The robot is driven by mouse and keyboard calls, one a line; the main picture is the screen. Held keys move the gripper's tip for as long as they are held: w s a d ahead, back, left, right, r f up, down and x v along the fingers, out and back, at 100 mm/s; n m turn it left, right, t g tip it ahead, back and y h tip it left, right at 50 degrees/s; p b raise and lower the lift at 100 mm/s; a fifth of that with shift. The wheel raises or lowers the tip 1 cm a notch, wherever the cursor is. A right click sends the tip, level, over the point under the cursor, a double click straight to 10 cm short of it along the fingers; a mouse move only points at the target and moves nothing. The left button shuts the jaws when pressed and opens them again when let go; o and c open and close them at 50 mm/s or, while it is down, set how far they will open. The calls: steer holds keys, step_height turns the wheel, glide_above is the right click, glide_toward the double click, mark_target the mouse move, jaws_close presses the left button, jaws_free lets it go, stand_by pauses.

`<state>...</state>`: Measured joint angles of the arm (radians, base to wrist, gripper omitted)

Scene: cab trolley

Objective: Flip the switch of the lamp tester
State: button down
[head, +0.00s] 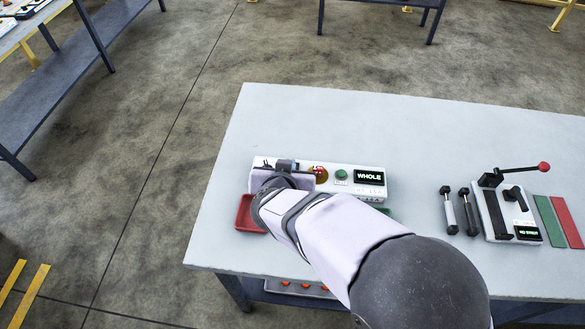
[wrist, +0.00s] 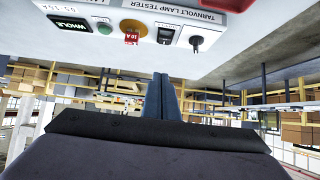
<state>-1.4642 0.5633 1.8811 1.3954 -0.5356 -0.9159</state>
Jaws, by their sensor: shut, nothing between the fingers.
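The lamp tester (head: 341,187) is a white box on the table, with a display reading WHOLE. In the wrist view its labelled face (wrist: 125,58) shows upside down along the top. A dark toggle switch (wrist: 196,42) is at the right end of that face, and its small black lever shows. My gripper (wrist: 162,84) is shut and empty, its fingertips near the tester's face, below and left of the switch in that view. In the head view my gripper (head: 286,163) is over the tester's left end and hides part of it.
The tester has a green button (head: 341,174) and a gold socket with a red tag (wrist: 132,32). A red tray (head: 246,216) is at its left front. A second device with a red-knobbed lever (head: 518,171) stands right, beside two dark-ended cylinders. The table's back is clear.

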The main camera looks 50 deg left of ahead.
steer(key=shift+w, duration=0.1)
steer(key=p+x, duration=0.1)
steer(key=x, duration=0.9)
steer(key=shift+s+d+f, duration=0.15)
steer(key=shift+f, duration=0.35)
steer(key=shift+s+d+f, duration=0.15)
steer(key=shift+s+f, duration=0.05)
steer(key=shift+f, duration=0.35)
steer(key=shift+s+d+f+p, duration=0.1)
steer(key=shift+f+p, duration=0.1)
steer(key=shift+f, duration=0.15)
steer(key=shift+s+d+f+p, duration=0.15)
steer(key=shift+f, duration=0.25)
steer(key=b, duration=0.2)
steer(key=f+b, duration=0.1)
steer(key=b, duration=0.1)
steer(key=shift+s+d+f+t+y, duration=0.15)
steer(key=shift+d+f+t+y, duration=0.05)
steer(key=shift+f+t+y, duration=0.1)
steer(key=shift+r, duration=0.4)
steer(key=shift+r+p, duration=0.15)
steer(key=shift+p, duration=0.3)
steer(key=shift+r+p, duration=0.7)
